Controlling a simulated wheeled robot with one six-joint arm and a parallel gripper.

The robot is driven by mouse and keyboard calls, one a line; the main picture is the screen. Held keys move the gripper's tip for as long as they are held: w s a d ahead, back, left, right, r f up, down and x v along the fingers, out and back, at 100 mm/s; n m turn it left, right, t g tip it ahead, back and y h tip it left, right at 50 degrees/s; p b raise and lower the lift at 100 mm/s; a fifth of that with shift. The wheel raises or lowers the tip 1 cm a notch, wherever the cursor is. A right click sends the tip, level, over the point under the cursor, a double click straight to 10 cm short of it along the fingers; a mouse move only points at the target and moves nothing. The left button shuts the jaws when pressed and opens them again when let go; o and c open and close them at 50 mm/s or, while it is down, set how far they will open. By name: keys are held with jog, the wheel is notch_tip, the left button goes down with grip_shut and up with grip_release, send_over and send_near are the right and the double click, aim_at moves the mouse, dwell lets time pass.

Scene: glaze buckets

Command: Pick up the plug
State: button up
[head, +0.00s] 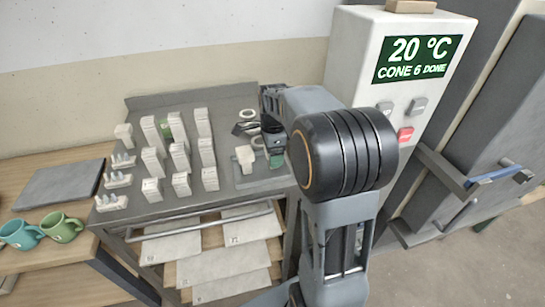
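A small pale block (245,157), possibly the plug, stands at the right of the grey cart top. I cannot be sure that it is the plug. A smaller pale piece shows just to its right, close to my gripper. My gripper (273,140) is at the right end of the cart top, dark with green near its lower end, and appears just right of the pale block. My large arm joint partly covers that area. I cannot make out the fingertips, whether they are apart, or whether anything is between them.
Rows of upright white tiles (180,157), one green-topped, fill the cart's left and middle. Rings (246,115) lie near its right back. The kiln (375,75) reads 20 °C, CONE 6 DONE. Teal (20,235) and green (62,227) mugs stand on the wooden table, left.

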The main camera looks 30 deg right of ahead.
jog(key=c, duration=0.9)
jog(key=shift+o, duration=0.2)
jog(key=shift+r, duration=0.1)
